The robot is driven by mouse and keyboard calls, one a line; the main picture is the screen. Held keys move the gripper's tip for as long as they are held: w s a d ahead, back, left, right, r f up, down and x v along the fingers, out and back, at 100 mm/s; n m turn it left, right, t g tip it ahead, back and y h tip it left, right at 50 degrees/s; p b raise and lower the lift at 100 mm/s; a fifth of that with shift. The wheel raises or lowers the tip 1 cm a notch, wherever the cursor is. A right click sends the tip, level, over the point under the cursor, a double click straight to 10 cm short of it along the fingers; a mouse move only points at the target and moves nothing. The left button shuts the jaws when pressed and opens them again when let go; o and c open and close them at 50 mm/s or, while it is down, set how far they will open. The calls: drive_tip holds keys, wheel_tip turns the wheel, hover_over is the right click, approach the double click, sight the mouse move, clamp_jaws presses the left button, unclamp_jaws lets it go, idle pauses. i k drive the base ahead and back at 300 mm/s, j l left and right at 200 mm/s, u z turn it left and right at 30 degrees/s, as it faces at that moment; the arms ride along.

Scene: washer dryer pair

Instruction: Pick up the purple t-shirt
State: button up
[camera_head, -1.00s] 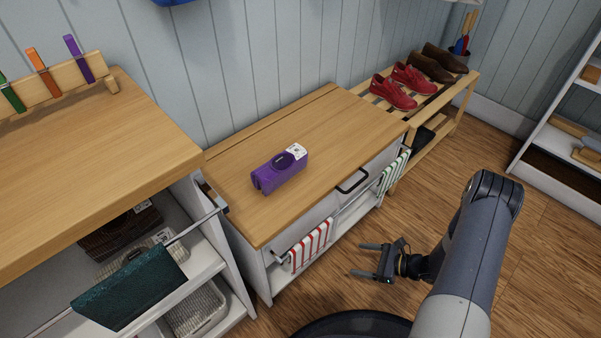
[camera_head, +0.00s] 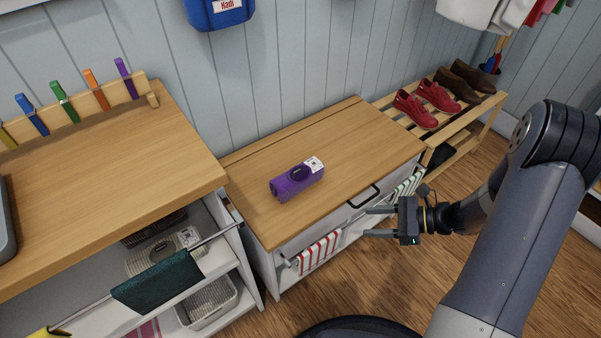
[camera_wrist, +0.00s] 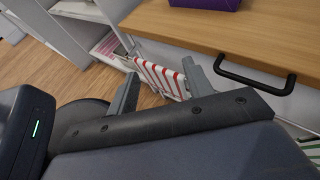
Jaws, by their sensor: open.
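The purple t-shirt (camera_head: 297,181) is a small folded purple bundle with a white tag at its right end. It lies on the wooden top of the low cabinet (camera_head: 345,135). Only its lower edge shows at the top of the wrist view (camera_wrist: 207,3). My gripper (camera_head: 379,222) is open and empty. It is to the right of and nearer than the shirt, in front of the cabinet's front side and apart from the shirt. In the wrist view the two fingers (camera_wrist: 160,82) point toward the cabinet front.
The cabinet has a black handle (camera_head: 364,197) and a rail with a red-striped towel (camera_head: 320,252). A taller wooden counter (camera_head: 110,165) stands at left, with a dark green cloth (camera_head: 158,284) on its rail. A shoe rack (camera_head: 466,120) is at right. The cabinet top around the shirt is clear.

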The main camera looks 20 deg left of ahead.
sight(287, 186)
drive_tip(key=i+l, duration=0.25)
drive_tip(key=i, duration=0.2)
drive_tip(key=i+l+u, duration=0.1)
drive_tip(key=i, duration=0.3)
drive_tip(key=i+l, duration=0.35)
drive_tip(key=u, duration=0.4)
drive_tip(key=i+l+u, duration=0.1)
drive_tip(key=u, duration=0.65)
drive_tip(key=i+l+u, duration=0.1)
drive_tip(key=u, duration=0.3)
